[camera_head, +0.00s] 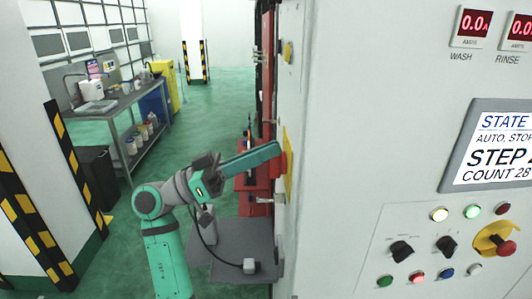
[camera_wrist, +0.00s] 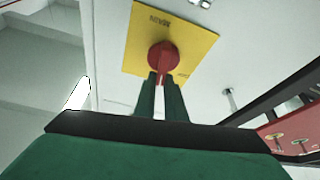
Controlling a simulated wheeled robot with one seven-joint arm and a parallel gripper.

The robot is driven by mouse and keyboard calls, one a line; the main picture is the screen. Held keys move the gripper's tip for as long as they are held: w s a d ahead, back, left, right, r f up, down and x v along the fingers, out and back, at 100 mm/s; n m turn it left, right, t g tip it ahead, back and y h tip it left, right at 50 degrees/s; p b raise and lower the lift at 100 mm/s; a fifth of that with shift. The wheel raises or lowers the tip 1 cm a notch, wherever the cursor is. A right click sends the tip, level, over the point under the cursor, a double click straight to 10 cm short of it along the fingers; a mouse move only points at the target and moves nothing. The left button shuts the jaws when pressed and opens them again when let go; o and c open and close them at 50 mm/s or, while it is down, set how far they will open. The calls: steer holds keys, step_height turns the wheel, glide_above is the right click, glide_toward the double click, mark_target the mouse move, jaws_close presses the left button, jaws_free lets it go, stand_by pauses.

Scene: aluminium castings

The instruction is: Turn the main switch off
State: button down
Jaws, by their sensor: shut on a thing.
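The main switch is a red rotary knob (camera_wrist: 162,57) on a yellow plate (camera_wrist: 190,35) in the wrist view. The plate has dark lettering, partly legible as MAIN. In the head view the red knob (camera_head: 283,164) and the yellow plate (camera_head: 289,150) show edge-on at the left side of the grey cabinet. My gripper (camera_wrist: 162,78) is shut on the knob's handle, one dark green finger on each side. In the head view my gripper (camera_head: 277,154) reaches right to the knob. The fingertips partly hide the handle.
The cabinet front (camera_head: 370,120) carries a display (camera_head: 495,150), several buttons and selector knobs, and a red knob on a yellow disc (camera_head: 495,240). A workbench (camera_head: 125,100) stands at the left, with striped posts (camera_head: 60,160) nearer. Green floor (camera_head: 215,95) lies open between bench and cabinet.

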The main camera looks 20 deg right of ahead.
steer(key=n+t, duration=0.1)
steer(key=n, duration=0.1)
steer(key=n+t, duration=0.1)
steer(key=n, duration=0.1)
steer(key=f+n+t, duration=0.1)
steer(key=n, duration=0.1)
steer(key=shift+w+d, duration=0.1)
steer(key=shift+w, duration=0.2)
steer(key=shift+w+d+f+n+t+y, duration=0.1)
steer(key=shift+n+t+y, duration=0.3)
steer(key=shift+n, duration=0.75)
steer(key=shift+w+f+n+t+y, duration=0.15)
steer(key=shift+n+t, duration=0.3)
steer(key=shift+n, duration=0.65)
steer(key=shift+w+d+n+t+y, duration=0.1)
steer(key=shift+n+t+y, duration=0.3)
steer(key=shift+n, duration=0.75)
steer(key=c, duration=1.9)
jaws_free()
steer(key=shift+o, duration=0.4)
steer(key=shift+r, duration=0.1)
steer(key=shift+a, duration=0.15)
